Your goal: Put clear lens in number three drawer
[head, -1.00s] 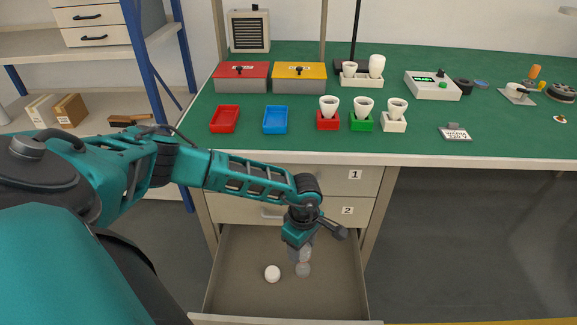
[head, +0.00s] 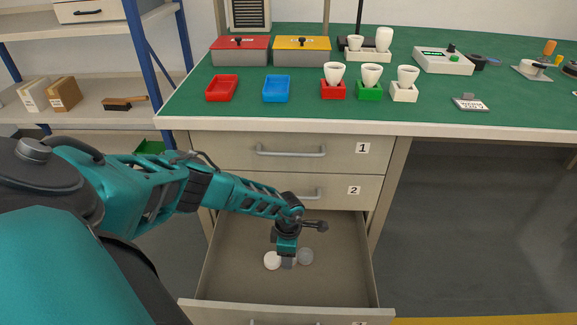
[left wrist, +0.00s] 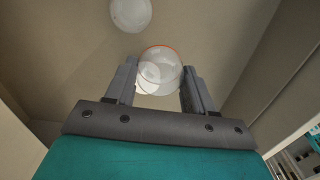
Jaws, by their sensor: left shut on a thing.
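The open bottom drawer (head: 340,278) sits below drawers labelled 1 and 2; its own label is cut off at the picture's lower edge. My left gripper (head: 288,264) reaches down inside it. In the left wrist view, the left gripper (left wrist: 160,85) is shut on a clear domed lens (left wrist: 165,60) with an orange rim. In the head view the fingers mostly hide this lens. A white round piece (head: 271,260) and a greyish round piece (head: 306,256) show on either side of the fingers. My right gripper is out of view.
The closed drawers 1 (head: 240,150) and 2 (head: 335,190) stand above the open one. The green worktop (head: 300,115) holds red and blue trays, lidded boxes and several white cups. The drawer floor has free room at its right and front.

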